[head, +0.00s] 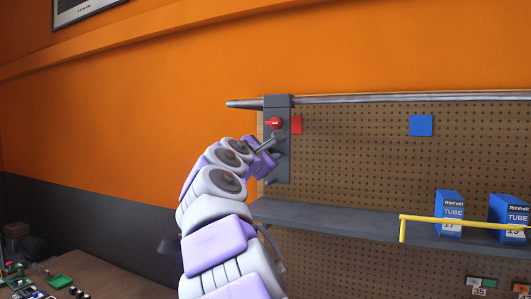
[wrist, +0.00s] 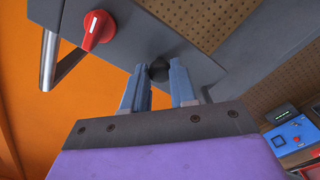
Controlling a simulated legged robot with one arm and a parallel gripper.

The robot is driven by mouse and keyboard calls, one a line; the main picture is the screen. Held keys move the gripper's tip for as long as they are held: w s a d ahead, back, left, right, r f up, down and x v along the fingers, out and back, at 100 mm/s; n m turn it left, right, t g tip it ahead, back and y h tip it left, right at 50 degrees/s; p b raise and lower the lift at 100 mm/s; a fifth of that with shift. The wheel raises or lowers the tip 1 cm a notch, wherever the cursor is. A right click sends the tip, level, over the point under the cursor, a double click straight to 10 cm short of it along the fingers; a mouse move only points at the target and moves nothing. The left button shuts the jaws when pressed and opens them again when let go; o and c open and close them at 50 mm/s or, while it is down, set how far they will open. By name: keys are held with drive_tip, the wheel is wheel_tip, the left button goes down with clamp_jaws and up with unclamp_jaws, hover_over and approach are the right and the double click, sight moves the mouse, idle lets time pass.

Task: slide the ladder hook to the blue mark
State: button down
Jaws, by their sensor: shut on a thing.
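The ladder hook (head: 277,102) is a grey upright plate hanging on the metal rail at the left end of the pegboard. It carries a red knob (head: 273,123), also seen in the wrist view (wrist: 98,30). A red square (head: 296,124) is just right of the hook. The blue mark (head: 421,125) is a square farther right on the pegboard. My gripper (wrist: 162,75) is shut on a dark round knob (wrist: 158,71) low on the hook, between its fingertips. In the head view my wrist partly hides the gripper.
The rail (head: 400,98) runs along the pegboard top. Below, a grey shelf (head: 330,217) holds blue tube boxes (head: 449,213), with a yellow bar (head: 460,223) in front. A cluttered bench (head: 110,280) stands lower left. The pegboard between hook and blue mark looks clear.

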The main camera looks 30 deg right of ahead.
drive_tip(key=s+d+p, duration=0.5)
drive_tip(key=s+d, duration=0.7)
drive_tip(key=s, duration=0.3)
drive_tip(key=s+d+p, duration=0.5)
drive_tip(key=s+d, duration=0.7)
drive_tip(key=s, duration=0.4)
drive_tip(key=shift+s+d+f, duration=0.25)
drive_tip(key=shift+s+f, duration=0.05)
drive_tip(key=shift+f, duration=0.05)
drive_tip(key=c, duration=1.3)
unclamp_jaws()
drive_tip(key=shift+r, duration=0.1)
drive_tip(key=o, duration=0.4)
drive_tip(key=shift+w+d+r, duration=0.1)
drive_tip(key=shift+w, duration=0.05)
drive_tip(key=w+a+b, duration=0.3)
drive_tip(key=w+a, duration=0.6)
drive_tip(key=w, duration=0.3)
drive_tip(key=w+a+b, duration=0.4)
drive_tip(key=w+a, duration=0.6)
drive_tip(key=w, duration=0.2)
drive_tip(key=shift+b, duration=0.3)
